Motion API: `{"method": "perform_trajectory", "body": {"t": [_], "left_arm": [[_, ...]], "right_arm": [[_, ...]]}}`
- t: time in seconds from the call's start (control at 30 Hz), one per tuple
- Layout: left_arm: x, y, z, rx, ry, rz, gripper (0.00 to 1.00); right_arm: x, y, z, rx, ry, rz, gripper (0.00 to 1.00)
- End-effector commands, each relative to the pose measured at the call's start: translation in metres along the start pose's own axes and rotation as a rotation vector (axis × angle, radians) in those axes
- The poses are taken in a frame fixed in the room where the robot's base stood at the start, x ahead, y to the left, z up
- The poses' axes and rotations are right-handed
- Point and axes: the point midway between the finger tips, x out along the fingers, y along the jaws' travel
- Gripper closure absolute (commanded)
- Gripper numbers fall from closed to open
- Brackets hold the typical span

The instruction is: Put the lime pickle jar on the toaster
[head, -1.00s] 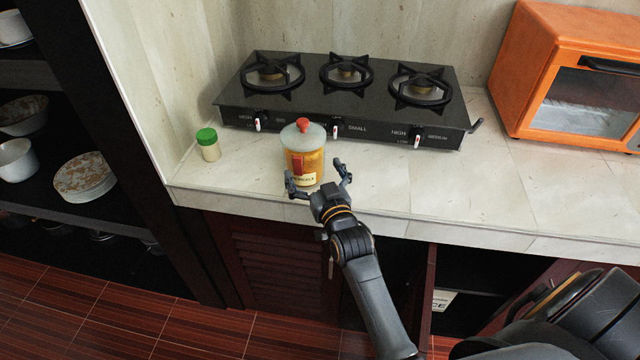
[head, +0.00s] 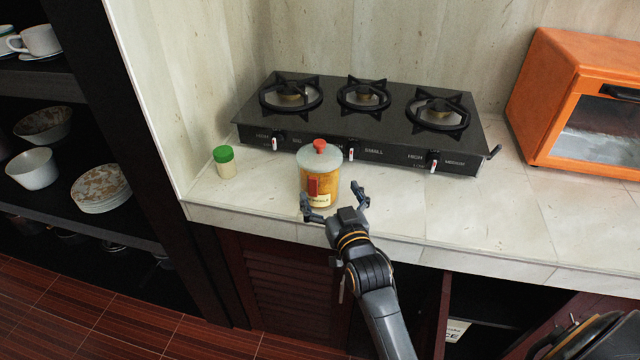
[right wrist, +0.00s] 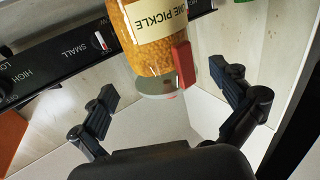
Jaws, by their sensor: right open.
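The lime pickle jar (head: 331,186) stands upright on the counter in front of the stove. It is yellow-orange with a pale lid, a red knob and a red strip on its side. It also shows at the top of the right wrist view (right wrist: 152,40), with part of its label readable. My right gripper (head: 335,203) is open and empty at the jar's near side, its fingers spread toward the jar. In the right wrist view the fingers (right wrist: 165,98) stand apart, with the jar beyond them. The orange toaster (head: 560,100) stands at the right of the counter. My left gripper is out of view.
A black three-burner stove (head: 385,130) stands close behind the jar. A small green-capped jar (head: 226,165) is to its left, near the wall. The counter (head: 490,215) is bare between stove and toaster at the front. Shelves with dishes (head: 101,187) are at the left.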

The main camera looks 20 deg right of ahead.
Motion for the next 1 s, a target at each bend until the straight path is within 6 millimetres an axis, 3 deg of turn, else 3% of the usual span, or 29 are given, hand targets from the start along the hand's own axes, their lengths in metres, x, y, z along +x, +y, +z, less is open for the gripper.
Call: {"method": "perform_trajectory", "body": {"t": [0.1,0.37,0.63,1.0], "left_arm": [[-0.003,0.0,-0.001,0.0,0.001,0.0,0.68],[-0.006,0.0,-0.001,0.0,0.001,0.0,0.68],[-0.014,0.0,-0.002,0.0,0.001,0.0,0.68],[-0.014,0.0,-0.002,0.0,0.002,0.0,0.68]], "right_arm": [[0.018,0.0,-0.001,-0.001,0.0,0.0,0.0],[0.035,0.001,-0.001,-0.001,0.001,0.0,0.0],[0.07,0.002,0.0,-0.001,0.001,0.001,0.0],[0.078,0.002,0.002,-0.001,0.0,0.0,0.02]]}}
